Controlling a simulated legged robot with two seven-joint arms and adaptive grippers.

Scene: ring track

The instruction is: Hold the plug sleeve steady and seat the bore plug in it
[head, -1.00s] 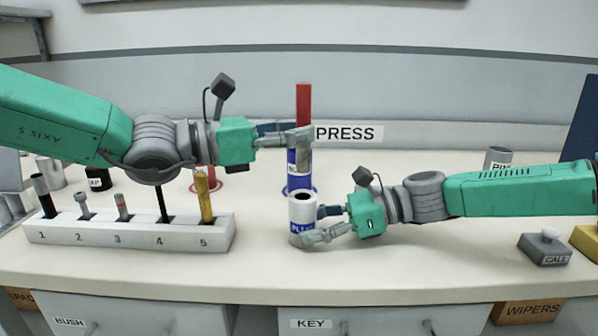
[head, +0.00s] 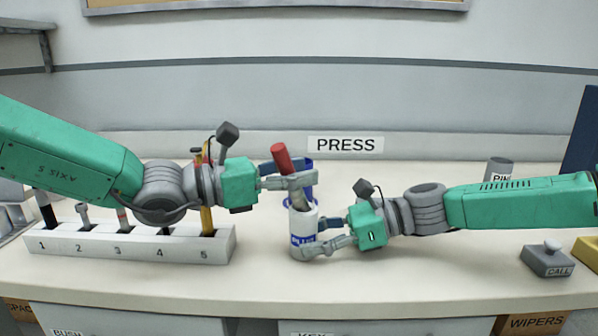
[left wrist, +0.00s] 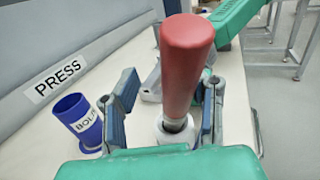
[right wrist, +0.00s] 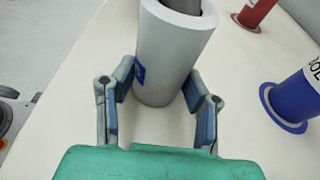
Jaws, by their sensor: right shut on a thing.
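The bore plug (head: 281,158) has a red handle and a grey shaft. Its lower end is inside the mouth of the white plug sleeve (head: 303,222), and it leans to the left in the head view. The red handle (left wrist: 186,60) stands between my left fingers in the left wrist view, close to the right finger, with a clear gap to the left one. My left gripper (head: 290,183) is open around the plug. My right gripper (head: 335,235) is shut on the sleeve, which stands upright on the bench; its fingers flank the sleeve (right wrist: 168,60) in the right wrist view.
A blue holder (left wrist: 76,116) labelled BOL-something stands behind the sleeve. A white numbered rack (head: 130,245) with several tools is at left. A grey call button box (head: 546,260) and a grey PIN cylinder (head: 498,170) are at right. The front bench is clear.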

